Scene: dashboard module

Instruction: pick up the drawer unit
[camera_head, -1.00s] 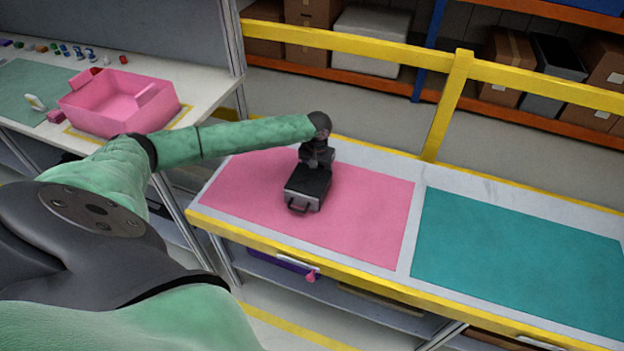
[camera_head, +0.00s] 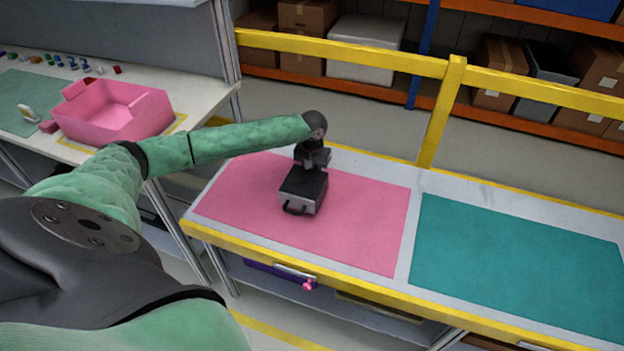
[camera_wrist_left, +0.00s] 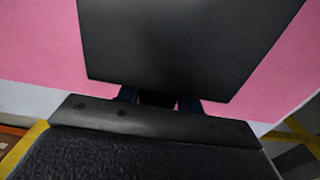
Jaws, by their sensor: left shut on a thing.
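The drawer unit (camera_head: 304,191) is a small dark box with a lighter grey front and a black handle, over the pink mat (camera_head: 355,230). My left gripper (camera_head: 311,170) is at its far edge, shut on it. In the left wrist view, the unit's flat dark panel (camera_wrist_left: 185,45) fills the upper middle, with the left gripper's fingers (camera_wrist_left: 158,99) at its edge. The fingertips are hidden behind the panel. I cannot tell for sure whether the unit touches the mat. My right gripper is not in view.
A teal mat (camera_head: 515,265) lies clear on the right of the table. A yellow rail (camera_head: 345,52) with a post runs behind the table. A pink bin (camera_head: 115,112) stands on the left bench near several small coloured items. A purple object (camera_head: 270,272) is under the table.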

